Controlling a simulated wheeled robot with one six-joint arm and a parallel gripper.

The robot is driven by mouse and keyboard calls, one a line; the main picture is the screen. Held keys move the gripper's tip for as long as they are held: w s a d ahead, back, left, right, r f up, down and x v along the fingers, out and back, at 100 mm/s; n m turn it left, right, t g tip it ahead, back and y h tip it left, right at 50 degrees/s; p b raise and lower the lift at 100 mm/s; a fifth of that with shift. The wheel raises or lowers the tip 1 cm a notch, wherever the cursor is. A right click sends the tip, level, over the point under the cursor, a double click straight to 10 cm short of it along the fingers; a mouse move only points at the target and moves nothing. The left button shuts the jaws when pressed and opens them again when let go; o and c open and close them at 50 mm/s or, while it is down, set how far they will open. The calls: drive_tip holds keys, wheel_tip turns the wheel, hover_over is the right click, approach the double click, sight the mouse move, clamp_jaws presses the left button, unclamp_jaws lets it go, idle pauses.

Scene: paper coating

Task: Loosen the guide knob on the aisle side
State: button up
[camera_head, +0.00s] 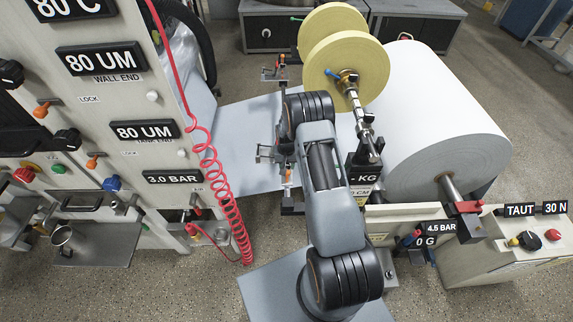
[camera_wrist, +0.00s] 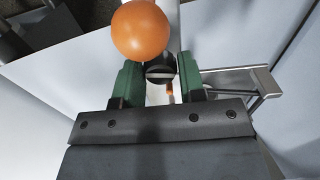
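My gripper (camera_wrist: 160,75) shows in the wrist view as two green fingers standing apart. A dark round knob (camera_wrist: 160,71) with a pale bar across it appears between the fingertips; I cannot tell whether they touch it. An orange ball (camera_wrist: 141,30) fills the view just above and partly overlaps the left fingertip. A small orange piece (camera_wrist: 170,92) shows below the dark knob. In the head view, an orange handle (camera_head: 288,176) is at the near end of the guide, and another orange part (camera_head: 281,60) at its far end. My arm hides the gripper and part of the guide there.
A pale web (camera_head: 245,125) runs under the guide. A large white roll (camera_head: 440,110) and yellow discs (camera_head: 345,67) stand to the right. The machine panel (camera_head: 120,90) and a red coiled hose (camera_head: 222,190) are at the left. A metal bracket (camera_wrist: 245,80) lies right of the fingers.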

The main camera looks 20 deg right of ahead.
drive_tip(key=c, duration=0.5)
drive_tip(key=shift+n+b, duration=0.3)
drive_tip(key=shift+b, duration=0.05)
drive_tip(key=shift+f+n+b, duration=0.2)
drive_tip(key=shift+n+b, duration=0.75)
drive_tip(key=shift+n, duration=0.05)
drive_tip(key=n+b, duration=0.2)
drive_tip(key=n, duration=0.1)
drive_tip(key=shift+n, duration=0.3)
drive_tip(key=n+b, duration=0.3)
drive_tip(key=n, duration=0.2)
drive_tip(key=shift+r, duration=0.1)
drive_tip(key=shift+r+n+b, duration=0.1)
drive_tip(key=shift+n+b, duration=0.55)
drive_tip(key=shift+n, duration=1.75)
